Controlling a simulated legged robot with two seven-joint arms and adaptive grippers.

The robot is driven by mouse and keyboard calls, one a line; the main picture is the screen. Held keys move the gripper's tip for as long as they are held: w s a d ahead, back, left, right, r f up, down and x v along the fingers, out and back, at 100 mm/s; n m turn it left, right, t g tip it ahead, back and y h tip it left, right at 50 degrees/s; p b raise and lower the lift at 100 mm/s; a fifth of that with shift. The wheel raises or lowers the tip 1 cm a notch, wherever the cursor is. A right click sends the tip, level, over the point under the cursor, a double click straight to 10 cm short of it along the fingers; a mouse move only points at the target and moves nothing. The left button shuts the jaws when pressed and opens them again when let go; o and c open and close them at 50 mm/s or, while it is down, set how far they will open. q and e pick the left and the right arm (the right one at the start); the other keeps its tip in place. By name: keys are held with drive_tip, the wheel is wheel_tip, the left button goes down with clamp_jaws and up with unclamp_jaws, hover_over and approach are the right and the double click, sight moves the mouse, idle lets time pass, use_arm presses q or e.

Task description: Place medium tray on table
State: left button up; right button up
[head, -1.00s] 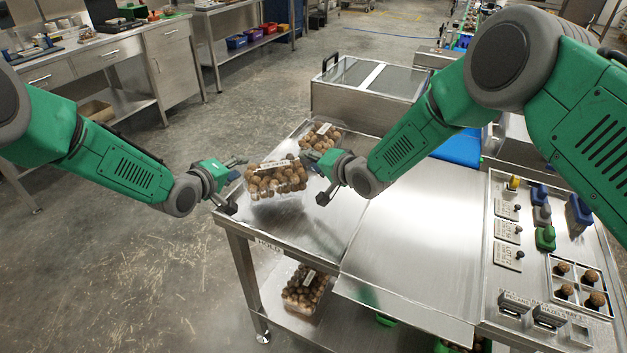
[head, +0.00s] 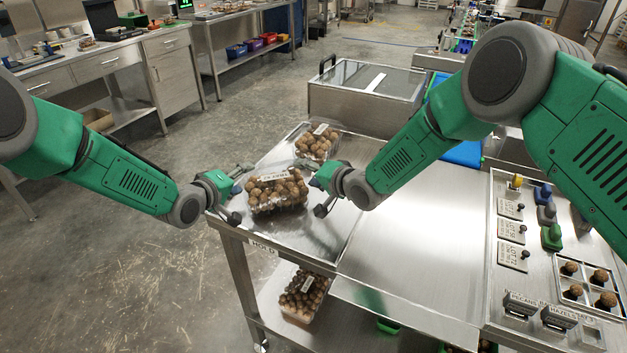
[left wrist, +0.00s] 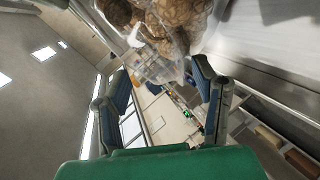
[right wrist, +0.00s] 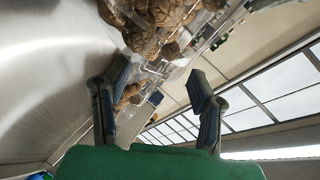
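A clear clamshell tray of brown nuts (head: 277,192) with a pale label is at the left end of the steel table (head: 400,262), between my two grippers. It looks level and at the tabletop; whether it fully rests there I cannot tell. My left gripper (head: 238,193) is at its left side and my right gripper (head: 322,194) at its right side. The nut tray also shows at the top of the left wrist view (left wrist: 180,25) and right wrist view (right wrist: 150,28). Both grippers have their fingers spread, with nothing between the fingers.
A second nut tray (head: 318,143) sits just behind on the table. Another nut tray (head: 304,294) is on the lower shelf. A glass-lidded steel box (head: 365,88) stands behind. A panel with stamps and nut samples (head: 550,255) is at right. The middle tabletop is clear.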

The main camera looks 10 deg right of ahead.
use_arm(q)
drive_tip(key=shift+d, duration=0.5)
use_arm(e)
drive_tip(key=shift+d+f, duration=0.15)
drive_tip(key=shift+d, duration=0.2)
use_arm(q)
drive_tip(key=shift+o, duration=1.4)
drive_tip(key=shift+w, duration=0.1)
use_arm(e)
drive_tip(key=shift+d, duration=0.1)
use_arm(q)
drive_tip(key=o, duration=0.6)
drive_tip(key=shift+a, duration=0.2)
drive_tip(key=shift+c, duration=0.2)
drive_tip(key=shift+a, duration=0.85)
use_arm(e)
drive_tip(key=shift+w+a, duration=0.1)
drive_tip(key=shift+a, duration=0.65)
drive_tip(key=shift+d, duration=0.7)
drive_tip(key=shift+a, duration=0.6)
drive_tip(key=shift+d, duration=0.2)
use_arm(q)
drive_tip(key=s+d+v, duration=0.1)
drive_tip(key=d+v, duration=0.1)
drive_tip(key=v, duration=0.8)
drive_tip(key=shift+s+a+r, duration=0.25)
use_arm(e)
drive_tip(key=o, duration=0.8)
drive_tip(key=shift+d, duration=0.35)
